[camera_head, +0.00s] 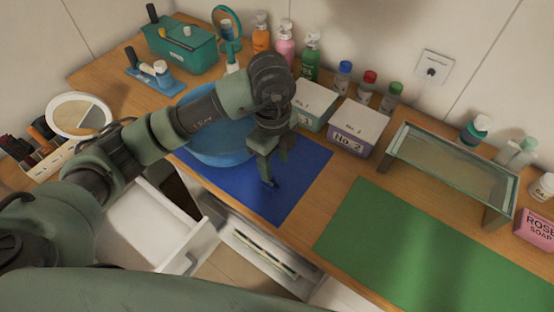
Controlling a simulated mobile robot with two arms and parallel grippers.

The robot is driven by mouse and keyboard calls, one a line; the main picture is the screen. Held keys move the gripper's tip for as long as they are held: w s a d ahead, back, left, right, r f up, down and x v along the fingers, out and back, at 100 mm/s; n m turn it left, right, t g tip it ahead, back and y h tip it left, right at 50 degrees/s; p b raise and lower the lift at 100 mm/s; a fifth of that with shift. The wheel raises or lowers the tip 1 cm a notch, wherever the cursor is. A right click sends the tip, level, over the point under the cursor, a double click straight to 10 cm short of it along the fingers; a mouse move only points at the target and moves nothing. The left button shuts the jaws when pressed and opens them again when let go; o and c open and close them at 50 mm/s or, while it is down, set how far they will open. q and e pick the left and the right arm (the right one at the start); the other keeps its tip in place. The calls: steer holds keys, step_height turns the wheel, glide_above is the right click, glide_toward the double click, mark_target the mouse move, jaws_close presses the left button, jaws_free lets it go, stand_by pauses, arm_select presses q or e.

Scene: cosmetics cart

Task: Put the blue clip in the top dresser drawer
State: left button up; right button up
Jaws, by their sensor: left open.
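My left gripper (273,172) points down over the blue mat (302,177), with its two fingers apart. A small dark-blue shape (272,184) shows at the fingertips and may be the blue clip. It blends with the mat and the finger partly covers it, so I cannot tell whether the gripper touches it. A white drawer (158,226) at the lower left stands pulled out, and its visible inside looks empty. I cannot tell whether it is the top one. My right gripper is out of view.
A blue basin (216,140) stands behind my left arm. White boxes (358,128) and several bottles line the back. A glass-topped stand (455,166) and green mat (425,247) lie to the right. A round mirror (80,115) stands at left.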

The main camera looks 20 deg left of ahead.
arm_select(q)
steer(key=shift+a+f+y, duration=0.15)
steer(key=shift+a+y, duration=0.15)
steer(key=shift+s+a+f+p, duration=0.1)
steer(key=shift+s+f+p, duration=0.6)
steer(key=shift+s+f, duration=0.3)
steer(key=shift+a+f+p, duration=0.15)
steer(key=shift+f+p, duration=0.25)
steer(key=shift+f, duration=0.1)
steer(key=f, duration=0.1)
steer(key=w+f, duration=0.1)
steer(key=f, duration=0.1)
steer(key=shift+p, duration=0.4)
steer(key=shift+s+f, duration=0.1)
steer(key=shift+f, duration=0.25)
steer(key=c, duration=1)
jaws_close()
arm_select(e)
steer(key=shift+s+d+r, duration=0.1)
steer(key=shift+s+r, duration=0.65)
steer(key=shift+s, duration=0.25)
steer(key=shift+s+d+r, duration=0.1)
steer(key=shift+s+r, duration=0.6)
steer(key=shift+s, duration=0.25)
